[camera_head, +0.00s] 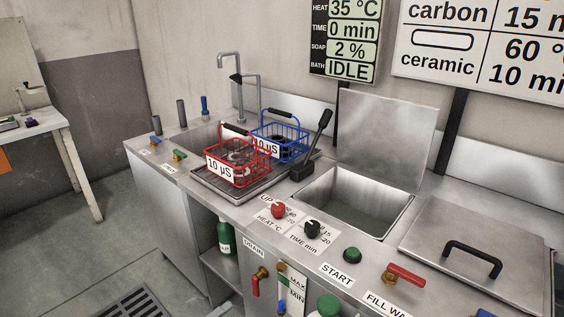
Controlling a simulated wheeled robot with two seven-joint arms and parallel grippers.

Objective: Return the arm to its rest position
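Neither of my arms shows in the head view, and neither gripper is in view. A red wire basket (238,166) with a black handle and a "10 µS" tag stands on the ribbed drain tray (224,190). It holds some round parts, hard to make out. A blue wire basket (283,132) with a similar tag stands just behind it, partly hidden by the red one.
The steel counter holds an open bath (352,205) with its lid raised, a closed lid (470,243) with a black handle, a red knob (278,209), a black knob (312,229) and a green START button (352,255). A black lever-like part (317,140) stands up behind the tray.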

